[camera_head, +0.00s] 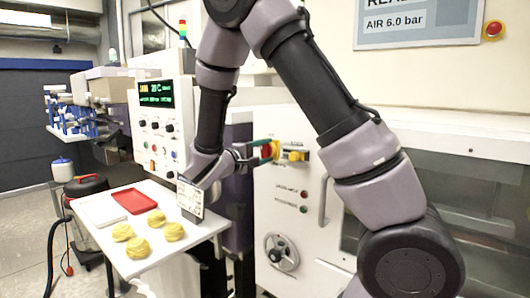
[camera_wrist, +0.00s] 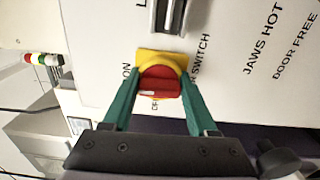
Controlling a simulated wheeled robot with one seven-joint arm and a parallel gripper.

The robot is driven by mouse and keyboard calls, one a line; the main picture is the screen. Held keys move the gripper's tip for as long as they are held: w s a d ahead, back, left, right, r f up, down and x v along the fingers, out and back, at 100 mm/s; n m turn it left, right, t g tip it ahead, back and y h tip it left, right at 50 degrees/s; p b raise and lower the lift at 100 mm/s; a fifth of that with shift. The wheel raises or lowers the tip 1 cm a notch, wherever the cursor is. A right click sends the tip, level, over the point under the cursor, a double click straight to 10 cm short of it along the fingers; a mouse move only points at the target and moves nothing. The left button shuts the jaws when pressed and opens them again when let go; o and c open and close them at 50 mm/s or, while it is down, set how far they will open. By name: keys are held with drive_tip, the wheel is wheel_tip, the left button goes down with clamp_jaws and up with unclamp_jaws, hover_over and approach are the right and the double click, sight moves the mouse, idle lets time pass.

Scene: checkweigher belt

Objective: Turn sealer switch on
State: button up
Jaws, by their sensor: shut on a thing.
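The sealer switch (camera_wrist: 160,82) is a red rotary knob on a yellow plate, mounted on a white panel; in the wrist view, parts of the words "ON", "OF" and "SWITCH" show around it. In the head view the switch (camera_head: 267,152) is partly hidden by my gripper. My gripper (camera_wrist: 158,90) has its two green fingers on either side of the red knob, shut on it. The red knob's bar lies roughly level across the wrist picture. In the head view my gripper (camera_head: 262,149) reaches the panel from the left.
A yellow fixture (camera_head: 293,155) sits just right of the switch. A door handle (camera_head: 323,200) and a round handwheel (camera_head: 281,252) are on the white panel. A white table (camera_head: 150,262) with several yellow buns and a red tray (camera_head: 133,201) stands at left.

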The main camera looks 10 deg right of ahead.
drive_tip(key=shift+m, duration=0.3)
idle(0.4)
drive_tip(key=o, duration=1.4)
drive_tip(key=shift+a, duration=0.1)
drive_tip(key=v, duration=1)
drive_tip(key=shift+s+a, duration=0.25)
drive_tip(key=shift+a, duration=0.1)
